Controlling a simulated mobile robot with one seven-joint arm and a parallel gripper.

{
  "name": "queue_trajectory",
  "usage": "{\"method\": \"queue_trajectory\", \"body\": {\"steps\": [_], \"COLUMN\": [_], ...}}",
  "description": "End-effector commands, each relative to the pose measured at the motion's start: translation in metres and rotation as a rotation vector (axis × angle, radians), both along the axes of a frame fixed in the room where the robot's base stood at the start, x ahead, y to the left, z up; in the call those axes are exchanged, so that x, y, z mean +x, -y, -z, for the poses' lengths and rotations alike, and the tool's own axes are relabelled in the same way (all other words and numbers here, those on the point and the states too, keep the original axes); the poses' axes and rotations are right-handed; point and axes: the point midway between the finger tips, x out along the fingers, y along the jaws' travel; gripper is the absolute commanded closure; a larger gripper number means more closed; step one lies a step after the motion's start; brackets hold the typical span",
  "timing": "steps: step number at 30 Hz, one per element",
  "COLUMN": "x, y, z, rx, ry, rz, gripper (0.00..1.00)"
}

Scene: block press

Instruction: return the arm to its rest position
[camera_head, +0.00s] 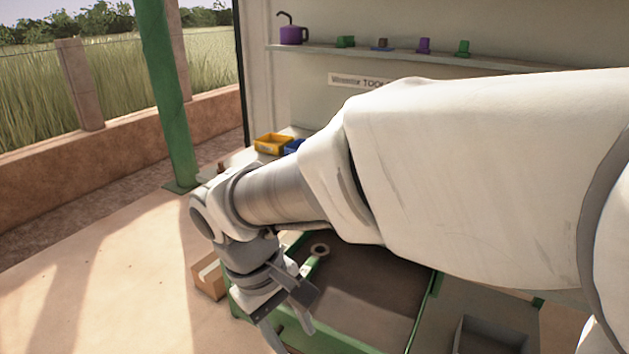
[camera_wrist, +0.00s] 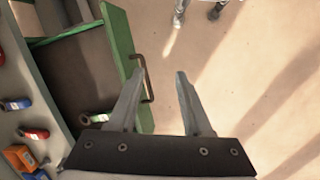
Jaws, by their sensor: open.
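Bare floor shows between and beyond the fingertips. A green panel with a dark bar handle (camera_wrist: 148,85) lies left of the fingers; whether the left finger touches it I cannot tell. My arm hides much of the bench in the head view.
A cardboard box (camera_head: 208,277) stands on the floor at left. A yellow bin (camera_head: 272,144) sits behind my arm, below a wall shelf (camera_head: 400,57). A green post (camera_head: 168,90) stands at left.

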Motion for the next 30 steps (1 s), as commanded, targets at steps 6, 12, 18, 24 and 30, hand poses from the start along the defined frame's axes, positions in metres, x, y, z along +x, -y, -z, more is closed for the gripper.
{"method": "queue_trajectory", "body": {"steps": [6,12,18,24,30], "x": [0.001,-0.01,-0.027,-0.036,-0.038], "y": [0.065,0.116,0.154,0.171,0.173], "z": [-0.062,-0.103,-0.132,-0.143,-0.143], "rx": [0.138,0.261,0.366,0.421,0.429], "ry": [0.152,0.307,0.458,0.545,0.557], "rz": [0.22,0.407,0.563,0.639,0.65], "gripper": [0.5,0.5,0.5,0.5,0.5]}}
